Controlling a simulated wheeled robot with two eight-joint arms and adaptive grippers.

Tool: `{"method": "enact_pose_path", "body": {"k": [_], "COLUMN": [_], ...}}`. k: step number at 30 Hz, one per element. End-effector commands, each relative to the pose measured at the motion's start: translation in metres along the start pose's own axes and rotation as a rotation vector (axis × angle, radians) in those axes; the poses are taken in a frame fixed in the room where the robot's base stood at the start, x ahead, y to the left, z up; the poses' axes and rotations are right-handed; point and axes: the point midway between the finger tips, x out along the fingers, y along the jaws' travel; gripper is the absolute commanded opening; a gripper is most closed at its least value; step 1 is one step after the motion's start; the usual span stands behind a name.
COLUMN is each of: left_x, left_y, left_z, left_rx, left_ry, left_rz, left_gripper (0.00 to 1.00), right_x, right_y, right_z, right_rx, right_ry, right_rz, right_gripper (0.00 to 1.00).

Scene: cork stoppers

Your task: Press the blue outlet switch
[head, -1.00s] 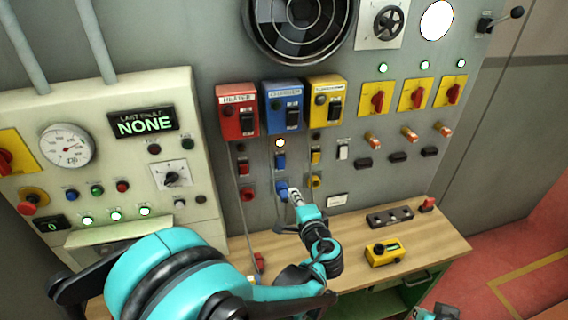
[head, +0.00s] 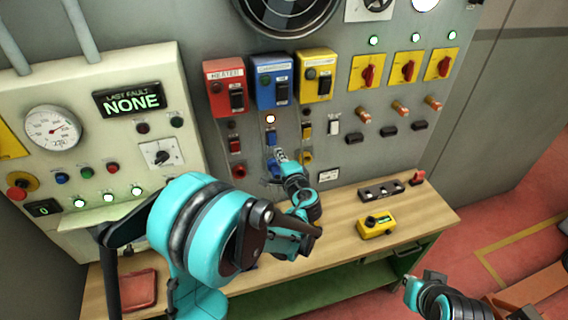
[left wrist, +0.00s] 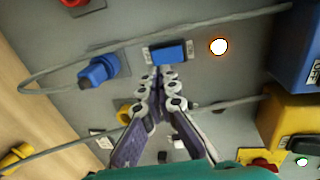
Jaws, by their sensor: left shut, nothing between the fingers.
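The blue outlet switch (head: 271,139) is a small blue rocker on the grey panel, below a lit orange-white lamp (head: 270,118). In the left wrist view the blue switch (left wrist: 171,52) sits in a pale frame beside the lit lamp (left wrist: 219,46). My left gripper (head: 281,155) is shut and empty, just below the switch. In the left wrist view its tips (left wrist: 160,72) are at the switch's near edge; I cannot tell whether they touch it. A blue plug (left wrist: 98,70) is beside it. My right gripper (head: 425,283) is low at the right, its fingers unclear.
Red (head: 226,88), blue (head: 274,80) and yellow (head: 316,75) boxes stick out above the switches. A grey cable (left wrist: 150,40) loops around the plug and switch. A wooden bench (head: 340,215) holds a yellow control box (head: 376,226).

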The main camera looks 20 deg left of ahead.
Motion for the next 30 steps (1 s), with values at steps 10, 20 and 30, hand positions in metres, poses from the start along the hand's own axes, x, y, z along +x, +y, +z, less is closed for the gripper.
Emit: {"method": "enact_pose_path", "body": {"k": [10,20,30], "left_x": [0.048,0.053,0.061], "left_y": [0.000,0.000,0.010], "left_z": [0.000,0.000,0.001], "left_rx": [0.000,0.000,0.001], "left_ry": [0.000,0.001,-0.002], "left_rz": [0.000,0.000,-0.077], "left_gripper": [0.00,0.00,0.00], "right_x": [-0.001,-0.001,0.023], "right_y": [0.000,0.000,0.000], "right_z": [-0.001,-0.001,0.017], "right_rx": [0.000,0.000,0.000], "right_ry": [0.000,0.000,0.000], "right_rz": [0.000,0.000,0.000], "right_gripper": [0.00,0.00,0.00]}}
